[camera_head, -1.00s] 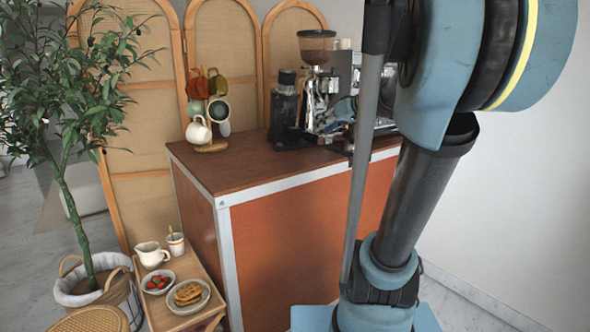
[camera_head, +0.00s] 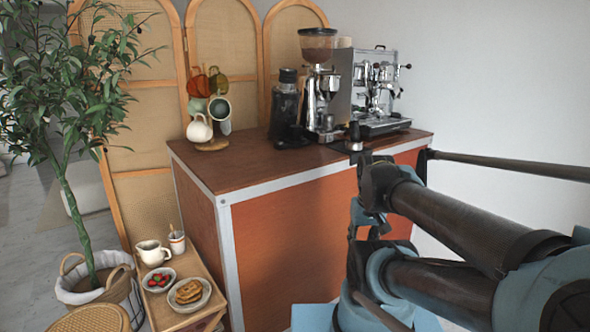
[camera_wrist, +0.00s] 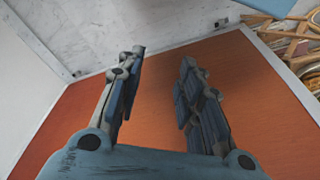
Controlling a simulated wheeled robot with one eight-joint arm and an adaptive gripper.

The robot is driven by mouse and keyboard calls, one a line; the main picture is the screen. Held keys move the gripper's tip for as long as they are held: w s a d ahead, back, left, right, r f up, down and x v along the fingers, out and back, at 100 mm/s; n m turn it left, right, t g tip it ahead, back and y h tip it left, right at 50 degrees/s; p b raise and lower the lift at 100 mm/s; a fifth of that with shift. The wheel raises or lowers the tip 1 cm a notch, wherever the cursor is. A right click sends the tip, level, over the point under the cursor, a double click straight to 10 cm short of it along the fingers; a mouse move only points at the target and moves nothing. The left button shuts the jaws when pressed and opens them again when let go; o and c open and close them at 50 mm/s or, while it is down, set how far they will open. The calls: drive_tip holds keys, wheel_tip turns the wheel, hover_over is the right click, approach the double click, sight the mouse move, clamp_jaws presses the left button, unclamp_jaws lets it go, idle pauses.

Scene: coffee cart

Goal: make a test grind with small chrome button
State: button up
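The coffee grinder (camera_head: 325,95) stands on the cart's wooden top (camera_head: 235,165) in the head view, with a bean-filled hopper (camera_head: 318,42) above its chrome body. The small chrome button is too small to make out. My gripper (camera_wrist: 160,68) is open and empty in the wrist view, its two fingers well apart before the cart's orange panel (camera_wrist: 75,110). The grinder is not in the wrist view. In the head view my arm lies low at the right, in front of the cart; I cannot make out the fingers there.
An espresso machine (camera_head: 375,85) stands right of the grinder and a black canister-like device (camera_head: 284,105) left of it. A small dark-handled tool (camera_head: 355,140) stands at the top's near edge. A mug rack (camera_head: 210,143) is further left. A low side table (camera_head: 205,262) holds food.

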clamp_jaws()
drive_tip(key=shift+w+f, duration=0.2)
drive_tip(key=shift+w, duration=0.3)
idle(0.7)
